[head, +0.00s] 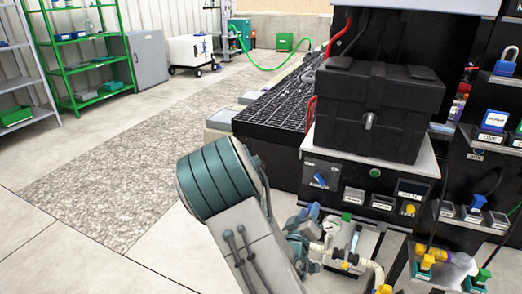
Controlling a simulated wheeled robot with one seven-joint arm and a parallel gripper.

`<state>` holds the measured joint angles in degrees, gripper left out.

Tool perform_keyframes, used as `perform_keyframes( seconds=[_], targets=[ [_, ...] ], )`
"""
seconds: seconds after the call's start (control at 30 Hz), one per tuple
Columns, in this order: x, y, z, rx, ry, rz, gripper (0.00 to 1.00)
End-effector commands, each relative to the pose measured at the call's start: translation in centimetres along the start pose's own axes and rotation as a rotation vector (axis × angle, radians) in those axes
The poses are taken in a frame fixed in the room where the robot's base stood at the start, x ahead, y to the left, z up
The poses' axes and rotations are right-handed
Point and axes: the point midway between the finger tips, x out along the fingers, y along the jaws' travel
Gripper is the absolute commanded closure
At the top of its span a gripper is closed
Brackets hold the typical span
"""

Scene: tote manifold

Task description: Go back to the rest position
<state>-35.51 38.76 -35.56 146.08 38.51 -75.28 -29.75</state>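My arm reaches in from the bottom middle of the head view, with a large teal and grey joint in front. Blue-grey parts at the far end of my arm, where my gripper (305,246) seems to be, show just right of the pale link. They are in front of the lower part of the black station, close to a round gauge (331,224) and pipe fittings. I cannot make out the fingers, or whether they hold anything. From this one view I cannot tell whether my arm touches the fittings.
A black tote (375,105) stands on the station above a panel with a blue knob (321,179). A black grated surface (280,112) lies behind my arm. A blue padlock (506,64) is at right. Open floor (110,170) stretches left towards green shelving (82,70).

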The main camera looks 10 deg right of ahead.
Motion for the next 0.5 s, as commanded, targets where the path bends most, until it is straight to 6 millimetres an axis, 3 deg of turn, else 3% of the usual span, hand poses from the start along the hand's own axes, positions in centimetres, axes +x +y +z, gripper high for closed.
perform_keyframes(
  seconds=[0.27, 0.5],
  targets=[
    [-0.3, 0.9, -2.2, 0.207, -0.185, -0.195, 0.65],
    [-3.5, 2.1, -7.3, 0.436, -0.411, -0.502, 0.65]
  ],
)
